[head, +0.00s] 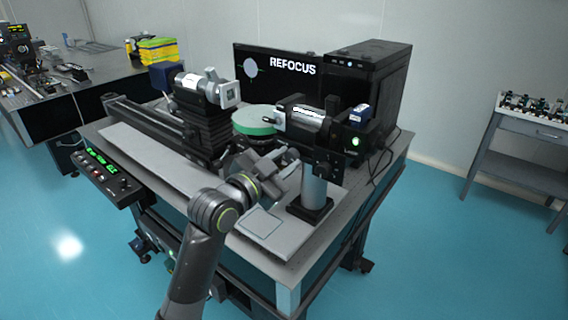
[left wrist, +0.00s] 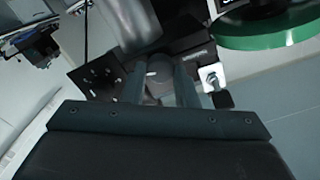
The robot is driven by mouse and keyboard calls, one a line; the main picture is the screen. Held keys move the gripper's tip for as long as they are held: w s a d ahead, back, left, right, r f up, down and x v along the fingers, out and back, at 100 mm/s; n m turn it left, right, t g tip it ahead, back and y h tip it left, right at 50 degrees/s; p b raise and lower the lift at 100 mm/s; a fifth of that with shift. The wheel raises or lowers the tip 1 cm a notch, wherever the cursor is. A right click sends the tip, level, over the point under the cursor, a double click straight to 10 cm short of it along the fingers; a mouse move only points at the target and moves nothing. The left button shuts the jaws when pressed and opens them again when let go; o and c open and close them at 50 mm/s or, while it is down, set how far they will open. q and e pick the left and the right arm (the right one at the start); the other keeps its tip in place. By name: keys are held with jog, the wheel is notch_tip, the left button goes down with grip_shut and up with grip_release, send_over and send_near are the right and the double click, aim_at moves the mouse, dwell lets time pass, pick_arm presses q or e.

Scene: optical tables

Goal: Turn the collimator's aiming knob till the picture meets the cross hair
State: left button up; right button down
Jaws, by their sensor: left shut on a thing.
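The aiming knob (left wrist: 160,72), dark and round with a white mark, shows in the left wrist view between the two fingers of my left gripper (left wrist: 160,88). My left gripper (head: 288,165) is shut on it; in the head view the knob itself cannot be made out. The black screen (head: 285,85) shows a pale blue-grey disc at its left and the word REFOCUS. The cross hair is too small to read clearly. My right gripper is not in view.
A green-rimmed round plate (head: 255,120) lies behind my gripper. A lens stage (head: 205,95) stands on a long rail (head: 150,125) to the left. A black computer case (head: 370,75) stands at the back right. A control box (head: 108,175) hangs at the table's left edge.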

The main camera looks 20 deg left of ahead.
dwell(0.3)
pick_arm(q)
jog(key=o, duration=1)
jog(key=p+v, duration=0.6)
jog(key=v, duration=1.1)
jog(key=shift+s, duration=0.2)
